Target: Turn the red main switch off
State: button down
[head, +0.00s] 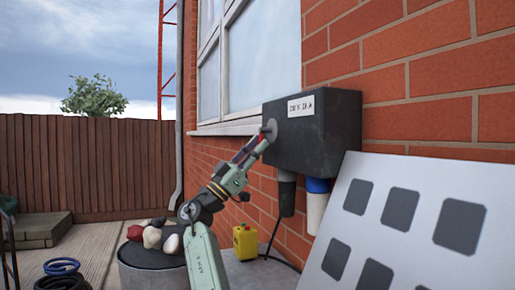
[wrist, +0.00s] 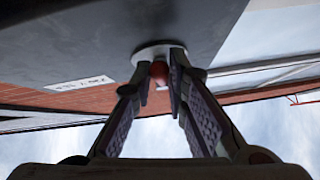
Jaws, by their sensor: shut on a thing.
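The red main switch (wrist: 159,72) sits on a round pale plate on the end face of a black electrical box (head: 325,135). In the head view only a little red shows at my gripper (head: 266,133), which reaches up to the left side of the box. In the wrist view my gripper (wrist: 160,80) has its two fingertips on either side of the red switch knob, shut on it. The fingers hide parts of the knob, and I cannot tell its exact angle.
Two hanging connectors, one grey (head: 286,192) and one blue and white (head: 317,203), are under the box. A yellow control box (head: 245,241) stands below. A white panel with dark squares (head: 405,225) leans at the right. The brick wall (head: 400,60) is close behind.

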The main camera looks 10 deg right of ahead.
jog(key=c, duration=1.6)
grip_release()
jog(key=v, duration=1.2)
